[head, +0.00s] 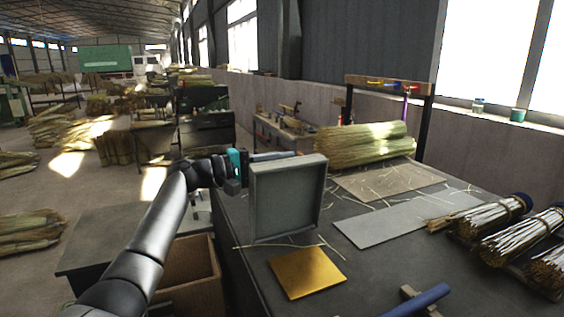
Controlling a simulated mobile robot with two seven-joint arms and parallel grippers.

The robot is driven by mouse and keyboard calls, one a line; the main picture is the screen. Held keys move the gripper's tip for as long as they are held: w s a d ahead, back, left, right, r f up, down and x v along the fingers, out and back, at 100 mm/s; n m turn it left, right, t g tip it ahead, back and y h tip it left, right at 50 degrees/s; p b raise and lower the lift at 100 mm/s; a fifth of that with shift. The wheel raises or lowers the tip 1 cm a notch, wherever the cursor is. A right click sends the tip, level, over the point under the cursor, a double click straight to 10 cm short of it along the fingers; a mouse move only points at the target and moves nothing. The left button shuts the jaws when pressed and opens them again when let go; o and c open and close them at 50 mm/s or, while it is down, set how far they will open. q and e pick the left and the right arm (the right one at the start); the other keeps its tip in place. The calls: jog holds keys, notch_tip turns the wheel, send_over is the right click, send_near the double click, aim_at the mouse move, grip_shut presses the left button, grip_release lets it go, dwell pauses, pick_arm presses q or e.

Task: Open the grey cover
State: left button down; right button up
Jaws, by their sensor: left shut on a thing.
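The grey cover (286,200) is a shallow, square, tray-like lid. It stands upright on its edge at the near left of the dark workbench (375,270), with a flat face and raised rim showing. My left gripper (243,166) is at its upper left edge and is shut on it. The fingertips are partly hidden at the edge. A gold square plate (307,273) lies flat on the bench just in front of the cover. My right gripper is not in view.
A grey sheet (395,222) and a brown board (385,182) with loose straws lie right of the cover. Bundled brooms (515,235) lie at the right. A blue-handled tool (418,298) is at the front edge. A large straw bundle (365,143) lies behind.

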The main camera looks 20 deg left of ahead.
pick_arm(q)
jog(key=shift+r, duration=0.15)
jog(key=c, duration=0.8)
grip_release()
jog(key=shift+c, duration=0.2)
jog(key=shift+s+a, duration=0.1)
jog(key=shift+s, duration=0.05)
jog(key=b+v, duration=0.4)
jog(key=v, duration=1.1)
jog(key=shift+r, duration=0.1)
